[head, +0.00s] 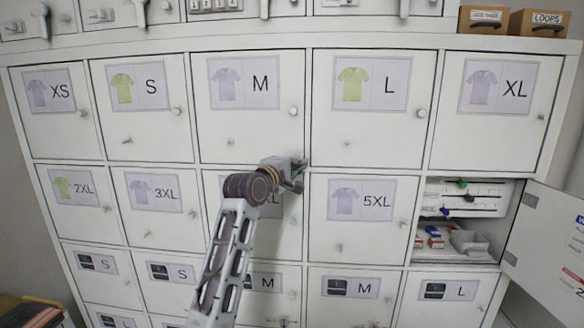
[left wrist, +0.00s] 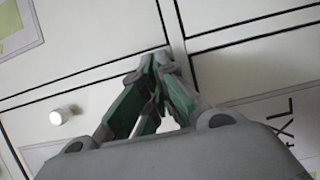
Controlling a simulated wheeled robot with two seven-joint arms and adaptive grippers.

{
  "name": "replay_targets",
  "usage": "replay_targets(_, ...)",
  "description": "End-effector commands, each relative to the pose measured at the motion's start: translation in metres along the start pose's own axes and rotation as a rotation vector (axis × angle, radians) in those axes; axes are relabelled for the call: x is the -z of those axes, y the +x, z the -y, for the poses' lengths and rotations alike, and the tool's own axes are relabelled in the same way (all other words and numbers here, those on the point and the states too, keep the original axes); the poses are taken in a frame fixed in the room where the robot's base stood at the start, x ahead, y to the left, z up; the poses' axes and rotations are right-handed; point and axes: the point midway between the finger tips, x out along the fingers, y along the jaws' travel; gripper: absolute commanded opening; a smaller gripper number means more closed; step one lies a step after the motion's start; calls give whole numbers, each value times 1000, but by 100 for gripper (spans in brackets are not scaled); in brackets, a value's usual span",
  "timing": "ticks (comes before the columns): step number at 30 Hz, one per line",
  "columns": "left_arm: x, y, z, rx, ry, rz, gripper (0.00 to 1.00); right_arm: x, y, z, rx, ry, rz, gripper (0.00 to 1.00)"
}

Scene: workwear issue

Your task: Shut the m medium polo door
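The M polo door (head: 255,121), with a lilac polo picture and a round knob at its right edge, is in the top row of the head view. It looks flush with the cabinet front; a slight gap cannot be ruled out. Its knob shows in the left wrist view (left wrist: 60,115). My left gripper (head: 300,164) is at this door's lower right corner, where four doors meet. In the left wrist view its green-padded fingers (left wrist: 155,58) come together at the tips with nothing held. Whether they touch the front is unclear. My right gripper is out of view.
An open door (head: 550,240) swings out at the far right, showing a compartment (head: 511,225) with small items. The other doors in view look shut, with knobs sticking out. Two brown boxes (head: 486,19) (head: 540,22) stand on top at the right.

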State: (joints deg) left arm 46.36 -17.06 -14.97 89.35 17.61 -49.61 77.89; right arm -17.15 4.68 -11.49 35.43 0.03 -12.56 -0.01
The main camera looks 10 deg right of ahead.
Motion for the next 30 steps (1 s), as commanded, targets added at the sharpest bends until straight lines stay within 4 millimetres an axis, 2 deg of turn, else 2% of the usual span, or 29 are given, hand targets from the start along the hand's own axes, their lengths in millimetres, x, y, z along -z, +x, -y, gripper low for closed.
replay_targets(11, 2, -16, -1, -3, 0, -3, 0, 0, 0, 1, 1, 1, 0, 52)
replay_targets(30, 0, -74, 0, -2, 1, -1, 0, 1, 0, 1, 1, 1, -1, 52)
